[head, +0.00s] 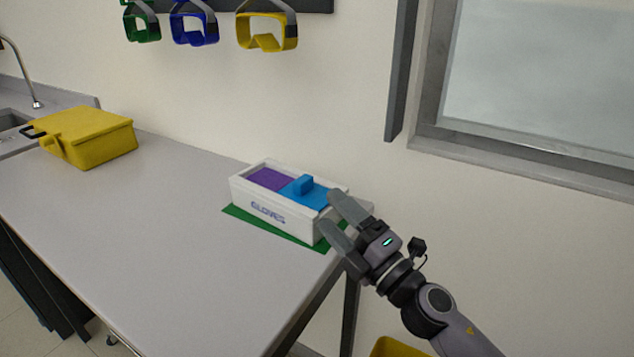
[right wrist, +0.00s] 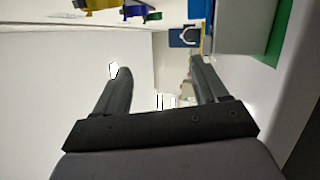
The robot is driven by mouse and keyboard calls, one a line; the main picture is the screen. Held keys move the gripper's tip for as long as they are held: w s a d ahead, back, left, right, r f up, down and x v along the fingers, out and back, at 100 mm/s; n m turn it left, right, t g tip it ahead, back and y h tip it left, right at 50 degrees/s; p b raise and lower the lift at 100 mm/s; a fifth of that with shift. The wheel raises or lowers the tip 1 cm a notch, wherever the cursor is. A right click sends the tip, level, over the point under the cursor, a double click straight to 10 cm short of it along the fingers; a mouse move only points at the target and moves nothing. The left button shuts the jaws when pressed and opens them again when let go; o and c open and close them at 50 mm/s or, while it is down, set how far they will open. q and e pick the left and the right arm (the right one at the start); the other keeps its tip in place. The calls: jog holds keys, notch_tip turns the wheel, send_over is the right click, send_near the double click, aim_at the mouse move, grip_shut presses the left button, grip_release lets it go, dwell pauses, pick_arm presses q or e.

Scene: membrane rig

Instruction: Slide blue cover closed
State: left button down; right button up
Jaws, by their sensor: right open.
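A white box (head: 268,211) marked "GLOVES" stands on a green mat (head: 233,211) near the right end of the bench. A blue cover (head: 318,196) with a raised blue handle (head: 303,184) lies over the right part of its top. The left part is uncovered and shows purple (head: 268,179) inside. My right gripper (head: 333,211) is open and empty at the right end of the box; I cannot tell whether it touches. In the right wrist view its two fingers (right wrist: 160,75) are apart, with part of the box (right wrist: 238,25) at the upper right. My left gripper is not in view.
The grey bench top (head: 170,225) is clear left of the box. A yellow case (head: 95,140) stands at the far left by the sink. Goggles (head: 267,32) hang on the wall above. A window (head: 545,90) is at the right. The bench ends just right of the box.

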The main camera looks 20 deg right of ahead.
jog(key=w+a+r+n+g+y, duration=0.2)
jog(key=a+r+n+g+y, duration=0.15)
jog(key=n, duration=0.55)
jog(key=n+g+h, duration=0.5)
jog(key=n, duration=0.6)
send_near(308, 181)
jog(key=x, duration=0.3)
jog(key=shift+x, duration=3.4)
